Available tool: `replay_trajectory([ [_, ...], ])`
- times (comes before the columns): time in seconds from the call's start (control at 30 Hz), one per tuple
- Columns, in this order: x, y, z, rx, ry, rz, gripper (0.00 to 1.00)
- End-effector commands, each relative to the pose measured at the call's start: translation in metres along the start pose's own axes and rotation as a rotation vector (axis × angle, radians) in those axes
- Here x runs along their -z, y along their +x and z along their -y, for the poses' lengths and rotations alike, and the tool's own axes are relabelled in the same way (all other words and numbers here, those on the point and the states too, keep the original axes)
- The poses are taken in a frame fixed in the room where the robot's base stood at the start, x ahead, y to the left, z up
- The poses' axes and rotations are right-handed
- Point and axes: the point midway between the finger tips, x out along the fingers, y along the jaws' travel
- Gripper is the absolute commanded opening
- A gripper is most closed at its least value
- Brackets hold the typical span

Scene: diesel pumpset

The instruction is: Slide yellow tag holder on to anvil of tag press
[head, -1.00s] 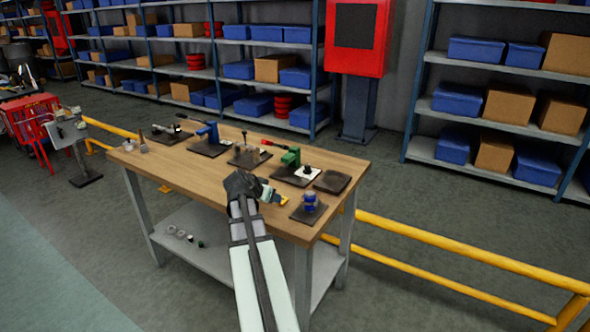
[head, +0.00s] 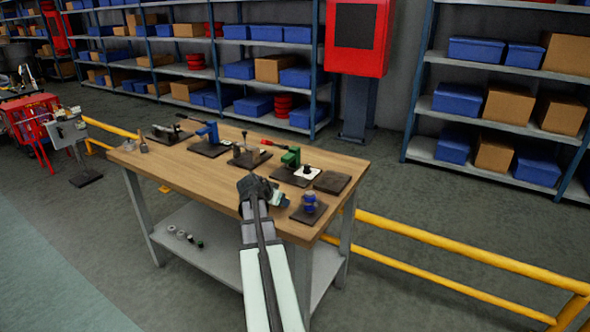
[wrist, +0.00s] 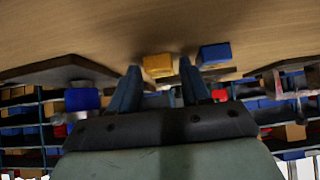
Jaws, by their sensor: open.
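The yellow tag holder (wrist: 157,65) shows in the wrist view as a small yellow block on the wooden top, just past the gap between my fingertips. In the head view my gripper hides it. My gripper (wrist: 158,75) is open and empty, low at the table's near edge; it also shows in the head view (head: 262,190). Two small presses stand on dark plates: a green one (head: 291,158) with a red handle and a blue one (head: 208,133). I cannot tell which is the tag press, and no anvil can be made out.
A blue block (wrist: 214,54) lies beside the yellow one in the wrist view. On the wooden table (head: 190,172), a blue device (head: 309,203) stands right of my gripper and a bare dark plate (head: 332,182) lies behind it. Bare wood lies to the left.

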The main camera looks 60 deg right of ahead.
Motion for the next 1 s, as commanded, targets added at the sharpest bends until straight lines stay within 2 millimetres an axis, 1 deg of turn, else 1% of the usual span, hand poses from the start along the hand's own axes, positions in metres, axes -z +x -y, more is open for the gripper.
replay_trajectory([
  [0.13,0.0,-0.0003,-0.0001,0.0,0.0,0.0,0.47],
  [0.47,0.0001,-0.0004,0.0,0.0,0.0,0.0,0.15],
  [1.0,0.0031,-0.0034,0.0,0.0,0.0,0.0,0.14],
])
